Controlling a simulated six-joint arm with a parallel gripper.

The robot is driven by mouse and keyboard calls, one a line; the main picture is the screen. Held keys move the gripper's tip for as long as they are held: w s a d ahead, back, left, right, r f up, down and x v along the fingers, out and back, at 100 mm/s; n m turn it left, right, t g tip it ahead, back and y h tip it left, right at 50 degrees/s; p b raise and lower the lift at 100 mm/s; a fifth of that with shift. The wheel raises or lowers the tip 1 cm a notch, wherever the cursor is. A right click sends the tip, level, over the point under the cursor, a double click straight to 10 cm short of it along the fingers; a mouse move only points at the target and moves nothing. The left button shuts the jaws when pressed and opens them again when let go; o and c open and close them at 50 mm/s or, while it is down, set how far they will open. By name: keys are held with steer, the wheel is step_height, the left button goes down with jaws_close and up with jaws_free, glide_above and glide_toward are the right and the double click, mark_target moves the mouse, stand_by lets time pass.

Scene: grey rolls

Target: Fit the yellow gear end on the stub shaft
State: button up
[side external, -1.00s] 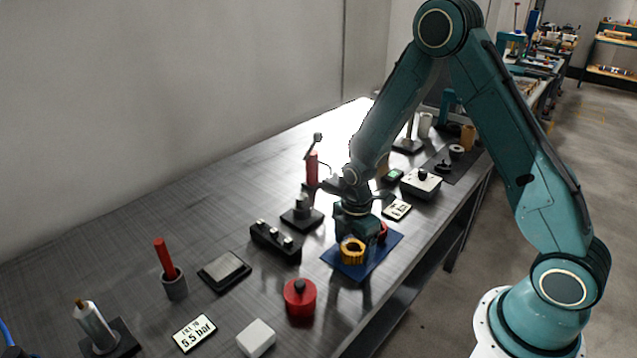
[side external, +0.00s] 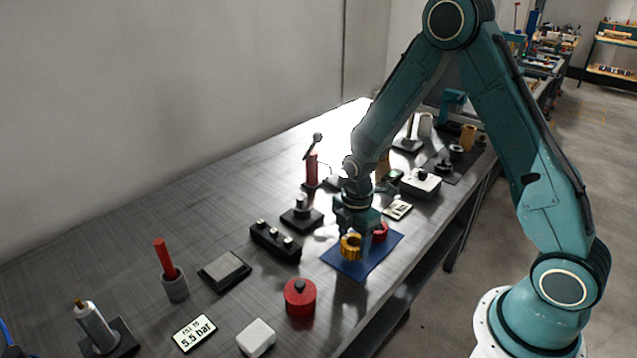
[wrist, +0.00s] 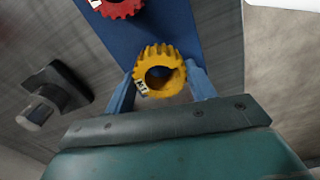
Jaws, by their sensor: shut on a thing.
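The yellow gear end (side external: 350,247) is a toothed ring with an open bore and a small white label. My gripper (wrist: 160,84) is shut on it, with a blue finger on each side of the yellow gear (wrist: 150,60). It appears to hang a little above the blue mat (side external: 372,262). The stub shaft (side external: 302,204), a short grey post on a black square base, stands upright left of and behind the gripper. In the wrist view the shaft (wrist: 36,113) is at the left, apart from the gear.
A red gear (side external: 380,233) lies on the mat beside the gripper. A black block with several pegs (side external: 274,242), a red knobbed cylinder (side external: 300,298) and a red upright post (side external: 311,170) stand near. Bare table lies left of the shaft.

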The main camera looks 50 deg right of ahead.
step_height(320, 180, up, 18)
steer(key=shift+r, duration=0.2)
stand_by(0.4)
steer(key=shift+w, duration=0.15)
stand_by(0.4)
glide_above(301, 197)
steer(key=shift+f, duration=2.8)
steer(key=shift+f, duration=0.15)
steer(key=shift+f, duration=2.75)
steer(key=shift+f, duration=1.45)
